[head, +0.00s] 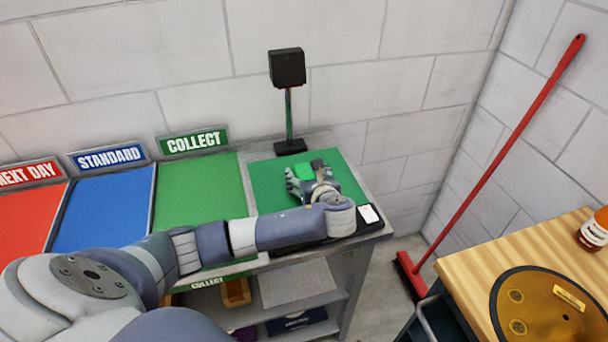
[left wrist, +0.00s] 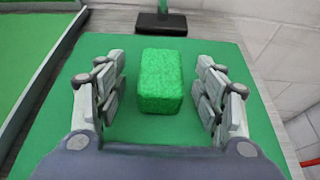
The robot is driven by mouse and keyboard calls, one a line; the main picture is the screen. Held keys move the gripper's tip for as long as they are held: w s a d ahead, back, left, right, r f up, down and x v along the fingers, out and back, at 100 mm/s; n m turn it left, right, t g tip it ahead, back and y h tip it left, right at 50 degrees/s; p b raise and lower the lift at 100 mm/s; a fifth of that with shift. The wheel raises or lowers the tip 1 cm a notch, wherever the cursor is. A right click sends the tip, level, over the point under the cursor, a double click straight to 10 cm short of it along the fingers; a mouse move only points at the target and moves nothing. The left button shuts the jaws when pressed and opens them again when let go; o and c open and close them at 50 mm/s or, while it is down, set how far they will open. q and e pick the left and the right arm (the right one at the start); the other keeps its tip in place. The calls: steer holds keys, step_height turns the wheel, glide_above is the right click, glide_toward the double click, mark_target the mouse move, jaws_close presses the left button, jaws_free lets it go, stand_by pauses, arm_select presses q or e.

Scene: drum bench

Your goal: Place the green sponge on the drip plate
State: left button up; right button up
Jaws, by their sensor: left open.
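The green sponge (head: 304,172) is a small bright green block on the green mat (head: 268,172) at the right end of the counter. My left gripper (head: 308,179) is at the sponge. In the left wrist view the sponge (left wrist: 160,80) lies between the fingers of the open left gripper (left wrist: 160,72), with a gap on both sides. A round amber plate with a black rim (head: 550,310) lies on the wooden bench at the lower right; I cannot tell for sure that it is the drip plate. My right gripper is not in view.
A black box on a post (head: 287,68) stands behind the mat. Green (head: 195,190), blue (head: 103,206) and red (head: 25,218) panels lie left. A red broom (head: 490,165) leans between counter and wooden bench (head: 462,262). An orange-brown bottle (head: 594,232) stands on the bench.

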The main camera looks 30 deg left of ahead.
mark_target(305, 174)
arm_select(q)
steer(key=shift+x, duration=1.5)
steer(key=shift+r, duration=0.15)
steer(key=c, duration=0.9)
